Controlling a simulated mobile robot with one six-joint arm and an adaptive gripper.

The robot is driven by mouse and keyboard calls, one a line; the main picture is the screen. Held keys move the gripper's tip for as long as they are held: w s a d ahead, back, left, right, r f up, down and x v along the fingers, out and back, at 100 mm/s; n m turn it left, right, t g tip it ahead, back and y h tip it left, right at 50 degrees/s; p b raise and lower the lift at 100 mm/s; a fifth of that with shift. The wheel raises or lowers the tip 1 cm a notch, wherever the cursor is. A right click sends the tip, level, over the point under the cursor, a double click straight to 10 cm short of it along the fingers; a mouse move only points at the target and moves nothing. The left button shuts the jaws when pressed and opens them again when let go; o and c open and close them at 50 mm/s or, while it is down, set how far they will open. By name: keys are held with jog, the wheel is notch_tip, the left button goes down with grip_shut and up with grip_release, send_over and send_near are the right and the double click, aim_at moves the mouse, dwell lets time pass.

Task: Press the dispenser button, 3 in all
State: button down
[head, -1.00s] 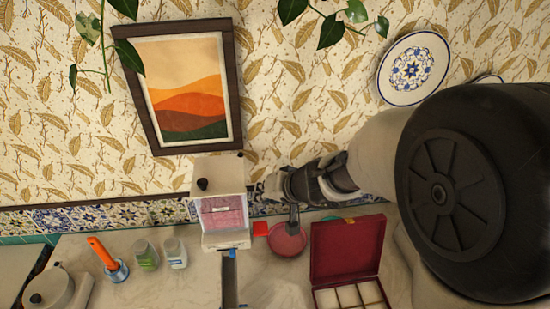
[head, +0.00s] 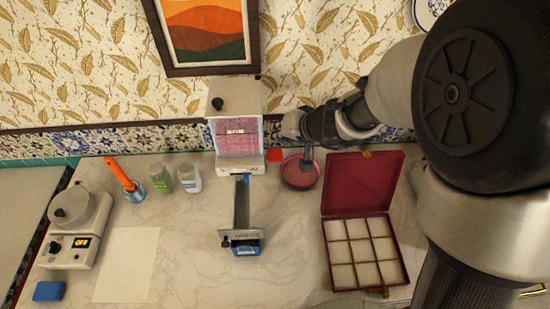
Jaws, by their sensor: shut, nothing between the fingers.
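The dispenser (head: 236,105) is a white box with a pink front window and a black knob, standing against the back wall. A small blue part (head: 245,177) shows at the dispenser's lower front. My gripper (head: 309,155) is shut and empty. It points down over the pink-red round dish (head: 299,174), right of the red block and apart from it. I cannot tell how high its tips are above the dish.
An open dark red box with white compartments (head: 363,231) stands at the right. Two small bottles (head: 189,178), an orange-handled tool (head: 122,175) and a device (head: 78,228) are left. A pale sheet (head: 128,265) lies front left.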

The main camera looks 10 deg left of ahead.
aim_at(275, 150)
jog(key=shift+f+b, duration=1.75)
jog(key=shift+f, duration=0.1)
jog(key=shift+f, duration=0.15)
jog(key=shift+f+b, duration=0.3)
jog(key=shift+b, duration=0.5)
jog(key=shift+f+b, duration=1.3)
jog(key=shift+b, duration=0.55)
dwell(1.0)
jog(key=shift+r, duration=0.1)
jog(key=shift+r+p, duration=0.95)
jog(key=shift+r, duration=0.7)
jog(key=shift+r, duration=0.1)
jog(key=shift+r+p, duration=1.8)
jog(key=shift+r, duration=0.65)
